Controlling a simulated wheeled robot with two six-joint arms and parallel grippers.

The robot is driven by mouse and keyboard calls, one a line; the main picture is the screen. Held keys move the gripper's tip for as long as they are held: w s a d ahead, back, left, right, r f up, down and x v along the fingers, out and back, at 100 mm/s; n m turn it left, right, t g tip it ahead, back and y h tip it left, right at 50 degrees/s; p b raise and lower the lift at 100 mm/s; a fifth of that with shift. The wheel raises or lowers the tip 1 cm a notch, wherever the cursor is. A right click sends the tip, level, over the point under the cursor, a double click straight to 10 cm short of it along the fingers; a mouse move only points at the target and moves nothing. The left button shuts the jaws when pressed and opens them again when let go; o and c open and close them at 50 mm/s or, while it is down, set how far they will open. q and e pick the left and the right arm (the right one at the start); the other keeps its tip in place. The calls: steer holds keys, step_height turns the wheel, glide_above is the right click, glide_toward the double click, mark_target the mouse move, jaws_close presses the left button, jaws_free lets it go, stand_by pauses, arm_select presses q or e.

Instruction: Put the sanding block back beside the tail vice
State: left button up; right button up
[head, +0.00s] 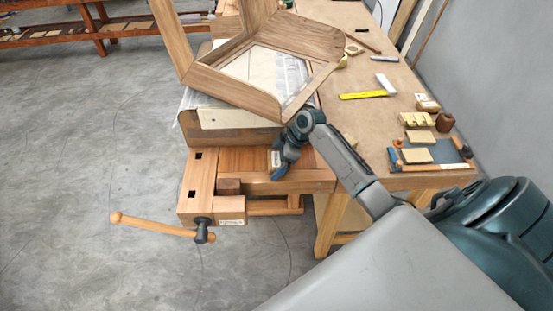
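The tail vice (229,207) is at the near end of the wooden bench, with its long wooden handle (150,226) sticking out to the left. A small tan block with a pale label, seemingly the sanding block (274,158), is on or just above the bench top, right of and behind the vice. My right gripper (281,171) points down at this block and partly covers it. I cannot tell whether the fingers are closed on it or only beside it. My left gripper is out of view.
A bent wooden frame (238,85) stands on a form behind my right gripper. To the right, a tabletop (350,112) holds a yellow rule (363,95), a white block (385,84) and a blue mat (439,150) with tan blocks. The floor at left is clear.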

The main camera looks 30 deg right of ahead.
mark_target(278, 158)
steer(key=shift+r, duration=0.25)
steer(key=b+v, duration=0.2)
steer(key=shift+s+d+r+b, duration=0.15)
steer(key=shift+d+b, duration=0.2)
steer(key=shift+b, duration=0.05)
steer(key=s+d+b, duration=0.1)
steer(key=d, duration=0.1)
steer(key=s+d+b, duration=0.1)
steer(key=s+d, duration=0.1)
steer(key=d, duration=0.1)
steer(key=s+d+b, duration=0.1)
steer(key=s+d, duration=0.1)
steer(key=d, duration=0.1)
steer(key=shift+s+d, duration=0.25)
steer(key=shift+s+d+r, duration=0.2)
steer(key=shift+s+d, duration=0.25)
steer(key=shift+d, duration=0.25)
